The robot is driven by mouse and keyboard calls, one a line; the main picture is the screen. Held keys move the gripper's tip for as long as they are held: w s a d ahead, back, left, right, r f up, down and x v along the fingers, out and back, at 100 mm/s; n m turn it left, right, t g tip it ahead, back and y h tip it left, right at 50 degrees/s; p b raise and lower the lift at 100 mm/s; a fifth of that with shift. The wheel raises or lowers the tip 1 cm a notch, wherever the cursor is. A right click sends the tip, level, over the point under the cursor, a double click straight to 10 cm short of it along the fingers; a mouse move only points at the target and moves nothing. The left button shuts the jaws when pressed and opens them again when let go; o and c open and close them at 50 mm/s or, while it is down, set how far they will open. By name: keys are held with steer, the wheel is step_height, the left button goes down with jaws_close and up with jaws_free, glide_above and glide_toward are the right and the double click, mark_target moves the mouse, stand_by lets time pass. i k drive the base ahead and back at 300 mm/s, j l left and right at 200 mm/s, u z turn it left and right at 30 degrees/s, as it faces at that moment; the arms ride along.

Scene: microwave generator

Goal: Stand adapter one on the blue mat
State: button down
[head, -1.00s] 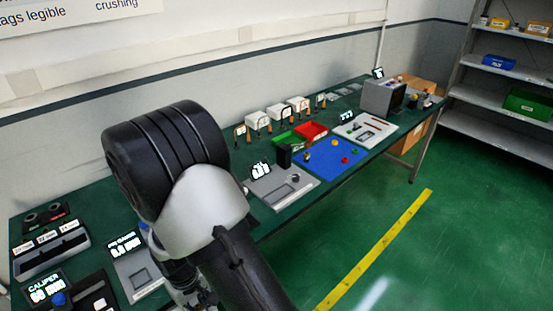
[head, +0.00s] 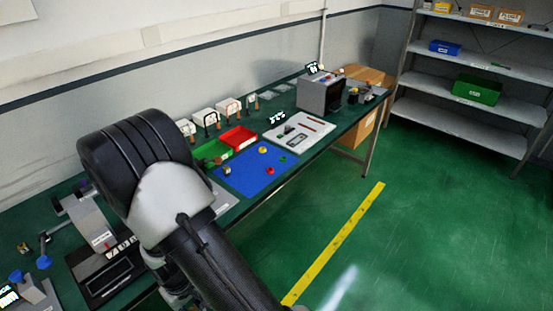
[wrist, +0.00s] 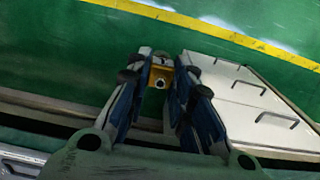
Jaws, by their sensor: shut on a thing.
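My gripper (wrist: 160,68) is shut on a small brass-coloured adapter (wrist: 160,78) with a round opening, held between the fingertips in the wrist view. I cannot read any label on it, so I cannot tell whether it is adapter one. The blue mat (head: 243,178) lies flat on the bench in the head view, right of my arm. Small pieces stand on it: a brass-coloured one near its left edge, plus yellow, red and green ones. My gripper's fingers are hidden behind my arm in the head view. The mat is not in the wrist view.
Green and red bins (head: 238,138) stand behind the mat. A light board with tools (head: 299,132) lies right of it, with a grey box (head: 319,95) beyond. A black-and-grey device (head: 105,270) is at lower left. Green floor with a yellow line is clear in front.

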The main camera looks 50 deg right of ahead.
mark_target(272, 156)
steer(key=l, duration=2.55)
